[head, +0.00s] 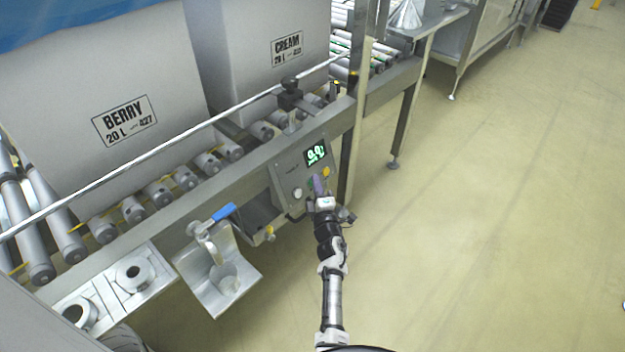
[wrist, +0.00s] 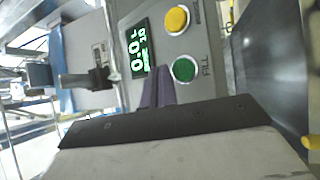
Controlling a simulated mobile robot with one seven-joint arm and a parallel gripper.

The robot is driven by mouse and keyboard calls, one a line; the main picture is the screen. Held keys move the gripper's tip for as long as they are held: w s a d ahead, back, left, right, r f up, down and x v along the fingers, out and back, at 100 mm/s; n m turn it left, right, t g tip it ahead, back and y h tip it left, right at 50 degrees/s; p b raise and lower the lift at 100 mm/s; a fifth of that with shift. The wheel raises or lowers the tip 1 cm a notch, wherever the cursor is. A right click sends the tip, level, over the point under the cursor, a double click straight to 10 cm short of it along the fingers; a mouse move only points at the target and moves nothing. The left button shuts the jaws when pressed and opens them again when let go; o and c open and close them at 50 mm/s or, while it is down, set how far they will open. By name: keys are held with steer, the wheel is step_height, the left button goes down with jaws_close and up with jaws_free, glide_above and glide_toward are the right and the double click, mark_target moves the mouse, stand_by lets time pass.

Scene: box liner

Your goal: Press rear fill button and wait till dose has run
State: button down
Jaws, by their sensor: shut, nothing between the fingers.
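The control panel (head: 290,172) is on the conveyor's side rail, with a lit green display (head: 315,154) that appears to read 0.0. In the wrist view the green button (wrist: 184,69) carries the label FILL. A yellow button (wrist: 177,20) sits beside it, and the display (wrist: 140,50) is near them. My gripper (head: 319,184) is in front of the panel with its purple-grey fingers (wrist: 158,76) shut and empty. The fingertips appear just beside the green button in the wrist view; I cannot tell whether they touch the panel. In the head view my gripper partly hides the buttons.
A box marked BERRY (head: 75,125) and a box marked CREAM (head: 255,60) stand on the roller conveyor. A blue-handled valve (head: 223,213) over a metal tray (head: 207,290) is left of the panel. A post (head: 356,130) stands right of it. The floor at right is clear.

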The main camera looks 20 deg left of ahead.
steer(key=shift+m+h, duration=0.3)
steer(key=shift+h, duration=0.1)
steer(key=d+f, duration=0.2)
steer(key=f, duration=0.1)
steer(key=shift+s+d+f, duration=0.15)
steer(key=shift+f, duration=0.15)
steer(key=d+p, duration=0.1)
steer(key=s+d+r+p, duration=0.1)
steer(key=p, duration=0.1)
steer(key=d+r+p, duration=0.1)
steer(key=d+p, duration=0.1)
steer(key=shift+s, duration=0.25)
steer(key=shift+a, duration=0.1)
